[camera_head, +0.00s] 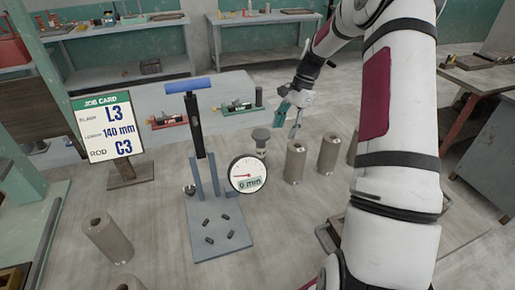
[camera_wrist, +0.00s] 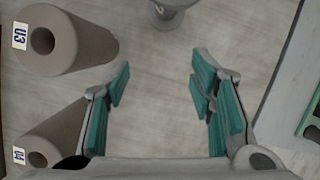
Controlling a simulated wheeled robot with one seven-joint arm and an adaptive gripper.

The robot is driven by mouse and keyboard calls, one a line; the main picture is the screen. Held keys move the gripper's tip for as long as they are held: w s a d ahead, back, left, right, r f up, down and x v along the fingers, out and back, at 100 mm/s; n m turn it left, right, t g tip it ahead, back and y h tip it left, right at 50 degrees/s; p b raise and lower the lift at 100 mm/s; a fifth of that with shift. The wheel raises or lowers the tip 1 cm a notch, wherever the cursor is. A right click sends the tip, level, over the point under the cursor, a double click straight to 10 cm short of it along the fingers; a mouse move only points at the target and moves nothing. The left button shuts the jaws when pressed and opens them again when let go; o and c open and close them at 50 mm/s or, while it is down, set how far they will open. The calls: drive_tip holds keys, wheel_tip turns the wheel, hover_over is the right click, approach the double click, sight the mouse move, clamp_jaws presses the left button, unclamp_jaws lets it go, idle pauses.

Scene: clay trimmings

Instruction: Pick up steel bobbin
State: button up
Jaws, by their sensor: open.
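The steel bobbin (camera_head: 261,138) looks like a small grey spool with a wide flat top, standing upright behind the dial gauge in the head view. Its lower part is partly hidden there. In the wrist view the bobbin (camera_wrist: 172,8) shows at the top edge, cut off by the frame, ahead of my fingers. My gripper (camera_head: 289,119) is a little right of the bobbin and apart from it.
Grey-brown hollow cylinders stand close by: one labelled U3 (camera_wrist: 75,42) and one labelled U4 (camera_wrist: 55,140), left of my fingers. A blue-handled press (camera_head: 222,240) with a dial gauge (camera_head: 248,174) stands left of the bobbin. A job card (camera_head: 108,125) reads L3, 140 mm, C3.

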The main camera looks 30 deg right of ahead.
sight(257, 145)
drive_tip(key=shift+m+y, duration=0.4)
drive_tip(key=shift+m, duration=0.3)
drive_tip(key=shift+w+a+f+p, duration=0.1)
drive_tip(key=shift+a+f+p, duration=0.55)
drive_tip(key=shift+a, duration=1.05)
drive_tip(key=shift+w+a+f+p, duration=0.1)
drive_tip(key=shift+a+f+p, duration=0.45)
drive_tip(key=shift+a, duration=1.15)
drive_tip(key=shift+w+a+f+p, duration=0.1)
drive_tip(key=shift+a+f+p, duration=0.55)
drive_tip(key=shift+a, duration=1.05)
drive_tip(key=shift+w+a+f, duration=0.1)
drive_tip(key=shift+f, duration=0.1)
clamp_jaws()
